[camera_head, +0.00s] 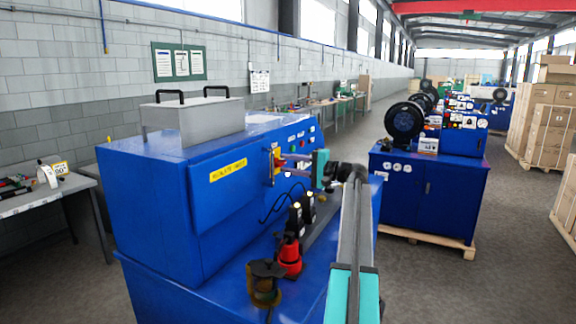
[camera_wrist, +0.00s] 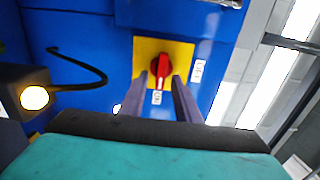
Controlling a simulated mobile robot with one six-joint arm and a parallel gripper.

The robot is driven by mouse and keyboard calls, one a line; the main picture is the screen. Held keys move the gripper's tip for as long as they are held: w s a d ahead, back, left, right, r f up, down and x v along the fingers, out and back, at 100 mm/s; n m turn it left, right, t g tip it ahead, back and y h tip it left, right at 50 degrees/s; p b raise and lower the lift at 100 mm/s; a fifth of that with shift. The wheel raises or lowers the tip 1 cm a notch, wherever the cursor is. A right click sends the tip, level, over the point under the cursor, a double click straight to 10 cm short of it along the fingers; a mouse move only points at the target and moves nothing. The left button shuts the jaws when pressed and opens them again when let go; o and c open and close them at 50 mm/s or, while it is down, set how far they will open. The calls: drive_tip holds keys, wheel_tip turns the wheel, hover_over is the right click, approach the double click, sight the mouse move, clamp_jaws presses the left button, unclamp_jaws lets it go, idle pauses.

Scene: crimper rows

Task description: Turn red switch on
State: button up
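The red switch (camera_wrist: 160,66) is a rotary knob on a square yellow plate (camera_wrist: 182,52), fixed to the blue machine (camera_head: 160,190). In the wrist view its handle runs roughly up and down, slightly tilted. Small white labels sit right of the plate (camera_wrist: 198,71) and below the knob (camera_wrist: 157,97); I cannot read them surely. In the head view the yellow plate (camera_head: 276,158) shows at the cabinet's side, partly hidden by my gripper. My gripper (camera_wrist: 160,77) is open, its two fingers apart, one on each side of the knob's lower part. I cannot tell whether they touch it.
Black fittings (camera_head: 301,212), a red part (camera_head: 289,258) and a brown-black part (camera_head: 264,282) stand on the blue ledge below my arm. A black cable (camera_wrist: 80,75) hangs left of the plate in the wrist view. A grey box (camera_head: 192,118) sits on top.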

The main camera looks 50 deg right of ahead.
drive_tip(key=b+v, duration=0.3)
drive_tip(key=v, duration=1)
drive_tip(key=shift+s, duration=0.15)
drive_tip(key=shift+s, duration=0.1)
